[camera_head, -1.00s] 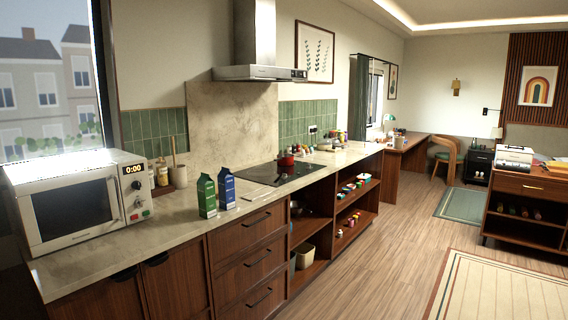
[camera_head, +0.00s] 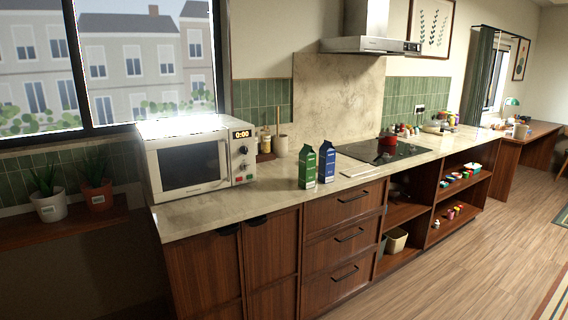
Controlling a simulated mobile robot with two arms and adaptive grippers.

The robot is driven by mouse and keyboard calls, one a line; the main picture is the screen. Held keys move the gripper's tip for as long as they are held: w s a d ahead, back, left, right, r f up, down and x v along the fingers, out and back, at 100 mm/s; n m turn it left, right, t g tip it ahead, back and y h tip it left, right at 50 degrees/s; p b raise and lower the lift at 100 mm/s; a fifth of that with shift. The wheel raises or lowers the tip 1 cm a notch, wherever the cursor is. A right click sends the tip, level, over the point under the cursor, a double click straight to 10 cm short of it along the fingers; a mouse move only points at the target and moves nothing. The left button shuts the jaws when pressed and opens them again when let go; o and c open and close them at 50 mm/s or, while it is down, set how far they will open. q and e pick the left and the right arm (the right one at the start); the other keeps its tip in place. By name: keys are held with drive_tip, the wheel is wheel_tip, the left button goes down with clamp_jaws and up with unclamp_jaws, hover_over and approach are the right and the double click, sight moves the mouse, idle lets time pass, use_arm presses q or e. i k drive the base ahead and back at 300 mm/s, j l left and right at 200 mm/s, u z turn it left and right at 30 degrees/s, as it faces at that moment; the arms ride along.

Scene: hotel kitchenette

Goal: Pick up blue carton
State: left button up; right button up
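The blue carton (camera_head: 327,163) stands upright on the pale stone counter (camera_head: 229,206), near its front edge. A green carton (camera_head: 307,168) stands upright just to its left, very close to it. I cannot tell whether the two cartons touch. Neither of my grippers is in view.
A white microwave (camera_head: 192,157) stands on the counter to the left of the cartons. A black cooktop (camera_head: 372,152) with a red pot (camera_head: 388,138) is to the right. Drawers (camera_head: 345,235) and open shelves (camera_head: 461,183) are below. The wooden floor (camera_head: 470,270) at right is clear.

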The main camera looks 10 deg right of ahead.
sight(327, 157)
drive_tip(key=i+l+u, duration=0.3)
drive_tip(key=l+u, duration=0.35)
drive_tip(key=i+l+u, duration=0.3)
drive_tip(key=k+l, duration=0.1)
